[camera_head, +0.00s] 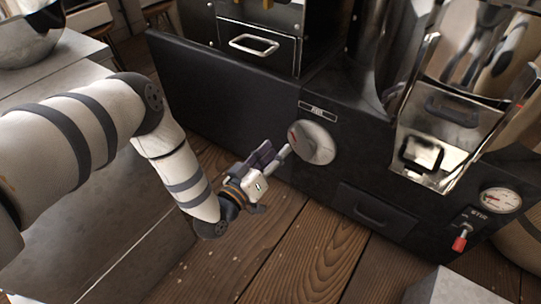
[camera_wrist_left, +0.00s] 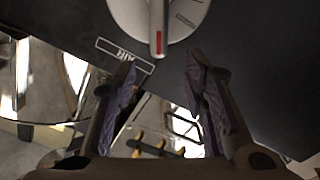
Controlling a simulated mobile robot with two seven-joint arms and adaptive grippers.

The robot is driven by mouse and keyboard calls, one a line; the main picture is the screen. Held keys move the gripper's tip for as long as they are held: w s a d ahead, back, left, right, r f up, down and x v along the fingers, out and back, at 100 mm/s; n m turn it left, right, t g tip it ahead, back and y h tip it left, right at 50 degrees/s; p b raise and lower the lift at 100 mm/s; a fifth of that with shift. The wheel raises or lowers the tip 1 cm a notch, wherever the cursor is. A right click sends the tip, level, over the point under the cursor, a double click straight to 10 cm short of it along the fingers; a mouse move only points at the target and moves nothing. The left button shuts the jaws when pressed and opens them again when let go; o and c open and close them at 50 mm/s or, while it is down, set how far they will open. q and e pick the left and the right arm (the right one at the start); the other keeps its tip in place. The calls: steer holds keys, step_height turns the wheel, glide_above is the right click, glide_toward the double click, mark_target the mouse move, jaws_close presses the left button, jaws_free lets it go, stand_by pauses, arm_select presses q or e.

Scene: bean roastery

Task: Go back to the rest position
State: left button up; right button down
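My left gripper (camera_head: 276,157) is in front of the black roaster front, close to a round silver knob (camera_head: 314,143) with a red mark. In the left wrist view the gripper (camera_wrist_left: 162,72) has its two purple-padded fingers spread apart with nothing between them. The knob (camera_wrist_left: 184,14) shows beyond the fingertips at the top of that view, its red mark pointing towards the gripper, and the fingers do not appear to grip it. My right gripper is in neither view.
The black roaster (camera_head: 218,88) fills the middle and right, with a drawer handle (camera_head: 254,44), a metal chute (camera_head: 433,150), a gauge (camera_head: 501,200) and a red-tipped lever (camera_head: 460,241). A grey counter (camera_head: 62,68) stands at left. Wooden floor (camera_head: 315,250) is open below the gripper.

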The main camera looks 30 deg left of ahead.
arm_select(q)
steer(key=shift+s, duration=1.25)
